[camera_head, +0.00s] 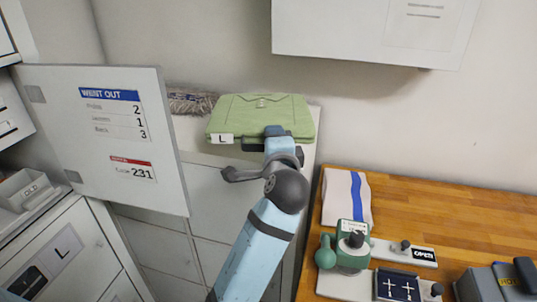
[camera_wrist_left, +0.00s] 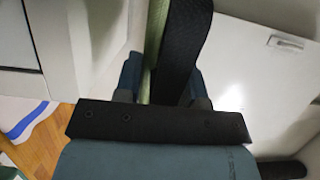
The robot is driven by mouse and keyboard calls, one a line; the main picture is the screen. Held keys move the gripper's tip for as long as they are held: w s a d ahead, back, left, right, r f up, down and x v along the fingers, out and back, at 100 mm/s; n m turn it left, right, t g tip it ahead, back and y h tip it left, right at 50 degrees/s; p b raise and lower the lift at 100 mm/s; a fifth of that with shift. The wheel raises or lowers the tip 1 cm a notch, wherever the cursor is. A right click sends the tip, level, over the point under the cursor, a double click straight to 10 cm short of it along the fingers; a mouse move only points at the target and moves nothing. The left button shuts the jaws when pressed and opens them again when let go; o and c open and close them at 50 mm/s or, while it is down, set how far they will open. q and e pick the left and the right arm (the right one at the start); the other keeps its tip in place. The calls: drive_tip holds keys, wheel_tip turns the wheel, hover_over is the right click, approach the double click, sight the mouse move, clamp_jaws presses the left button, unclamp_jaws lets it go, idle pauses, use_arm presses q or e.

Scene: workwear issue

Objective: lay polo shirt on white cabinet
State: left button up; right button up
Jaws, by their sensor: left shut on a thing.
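A folded light green polo shirt (camera_head: 240,115) with a white "L" tag is at the back of the white cabinet (camera_head: 192,141), over its top. I cannot tell whether its whole underside touches the top. My left gripper (camera_head: 276,133) is at the shirt's front edge, shut on it. In the left wrist view my left gripper (camera_wrist_left: 163,82) has a thin green edge of the shirt (camera_wrist_left: 154,45) between its fingers, beside a dark textured strip. My right gripper is not in view.
A grey fringed bundle (camera_head: 192,102) lies left of the shirt. An open panel door (camera_head: 120,185) with labels stands at the left. A wooden table (camera_head: 440,205) at the right holds a striped cloth (camera_head: 340,198) and a green device (camera_head: 352,243). A white wall box (camera_head: 345,35) hangs above.

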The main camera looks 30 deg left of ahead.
use_arm(q)
wheel_tip(320, 180, down, 7)
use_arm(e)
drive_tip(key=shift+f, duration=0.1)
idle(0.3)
use_arm(q)
drive_tip(key=o, duration=1)
drive_tip(key=shift+o, duration=0.2)
drive_tip(key=shift+s, duration=0.1)
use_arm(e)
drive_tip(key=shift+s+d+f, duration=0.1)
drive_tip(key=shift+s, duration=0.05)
